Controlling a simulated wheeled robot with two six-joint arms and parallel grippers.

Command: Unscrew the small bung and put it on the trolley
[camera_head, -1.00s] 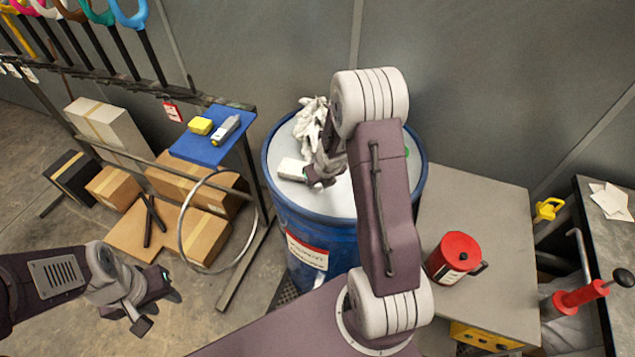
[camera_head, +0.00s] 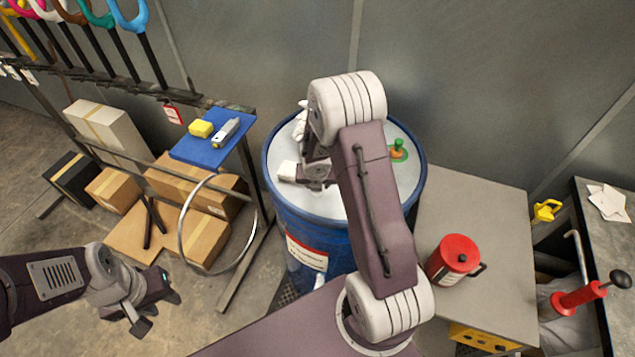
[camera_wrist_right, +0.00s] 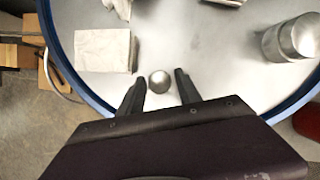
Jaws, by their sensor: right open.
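A small round silver bung (camera_wrist_right: 160,82) sits on the white top of the blue drum (camera_head: 287,215). My right gripper (camera_wrist_right: 159,77) is open, with its fingers on either side of the bung in the right wrist view. I cannot tell whether they touch it. In the head view my right arm hides the bung and part of the drum top. My left gripper (camera_head: 158,311) hangs above the floor at the lower left, open and empty. A grey-topped unit (camera_head: 480,215) stands right of the drum; I cannot tell whether it is the trolley.
A white block (camera_wrist_right: 104,50), a rag (camera_wrist_right: 121,8) and a silver cylinder (camera_wrist_right: 290,40) are on the drum top. A green and orange item (camera_head: 398,151) is at its right. A red can (camera_head: 455,258) stands on the grey top, which is otherwise clear.

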